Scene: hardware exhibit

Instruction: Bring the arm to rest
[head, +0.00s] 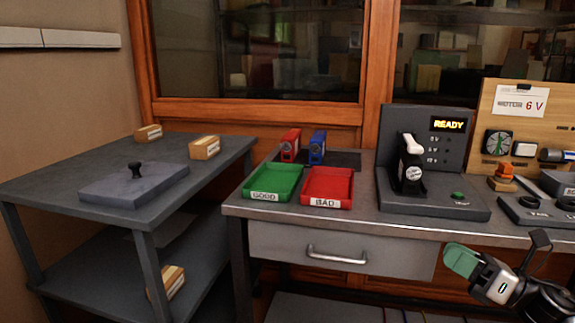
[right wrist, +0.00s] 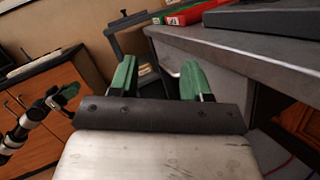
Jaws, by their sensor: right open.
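My right gripper (head: 463,261) is at the lower right of the head view, in front of the workbench (head: 390,228) and below its top edge. In the right wrist view its two green fingers (right wrist: 158,72) stand wide apart with nothing between them. My left gripper (right wrist: 66,97) shows small at the left edge of the right wrist view, with green fingertips; whether it is open is unclear. It is outside the head view.
The bench holds a green GOOD tray (head: 273,182), a red BAD tray (head: 327,188), red (head: 290,145) and blue (head: 317,147) devices and a test station (head: 434,150) reading READY. A grey side table (head: 65,162) stands left. Space before the drawer (head: 340,250) looks clear.

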